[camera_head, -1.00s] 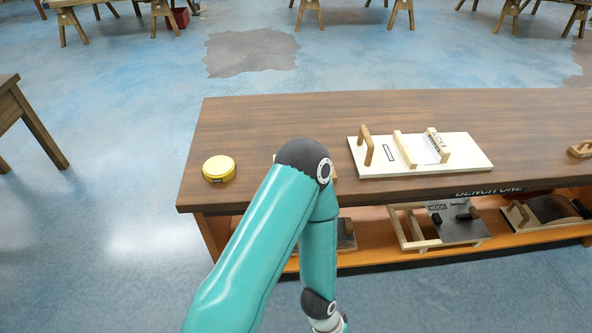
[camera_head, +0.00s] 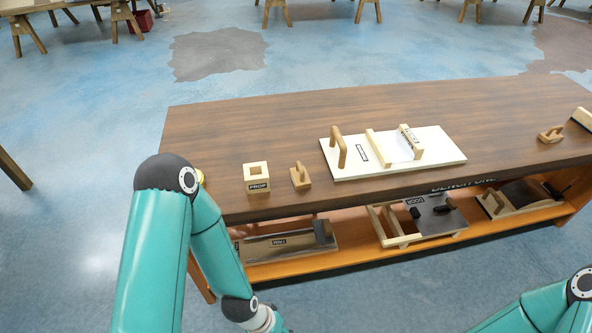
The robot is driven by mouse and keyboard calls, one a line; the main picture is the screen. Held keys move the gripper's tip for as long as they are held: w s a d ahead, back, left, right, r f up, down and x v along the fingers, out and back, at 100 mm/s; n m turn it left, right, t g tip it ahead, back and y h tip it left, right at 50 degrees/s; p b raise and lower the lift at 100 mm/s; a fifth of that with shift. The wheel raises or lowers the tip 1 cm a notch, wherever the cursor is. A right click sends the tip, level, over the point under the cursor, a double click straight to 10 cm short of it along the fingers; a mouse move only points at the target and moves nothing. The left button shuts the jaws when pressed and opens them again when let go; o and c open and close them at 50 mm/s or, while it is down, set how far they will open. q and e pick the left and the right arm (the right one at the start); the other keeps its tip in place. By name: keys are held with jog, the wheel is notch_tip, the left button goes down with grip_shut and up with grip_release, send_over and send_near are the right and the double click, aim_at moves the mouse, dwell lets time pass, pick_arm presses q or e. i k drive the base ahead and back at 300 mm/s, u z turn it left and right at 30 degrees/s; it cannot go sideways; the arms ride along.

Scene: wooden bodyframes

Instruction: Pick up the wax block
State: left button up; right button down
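The only wax-like thing I see is a yellow round piece (camera_head: 200,176) at the left end of the bench top. It is almost wholly hidden behind my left arm, with just a thin sliver showing. Its label cannot be read, so I cannot confirm it is the wax block. My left arm crosses in front of the bench's left end, and its wrist runs off the bottom edge. My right arm shows only at the lower right corner. Neither gripper is in the picture.
On the bench (camera_head: 250,125) stand a PROP block (camera_head: 257,184), a small handled wooden piece (camera_head: 300,178) and a white board (camera_head: 440,151) with handles. Handled boards, including a grey one (camera_head: 436,216), lie on the shelf below.

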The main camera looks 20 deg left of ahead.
aim_at(301, 180)
jog(key=i, duration=0.85)
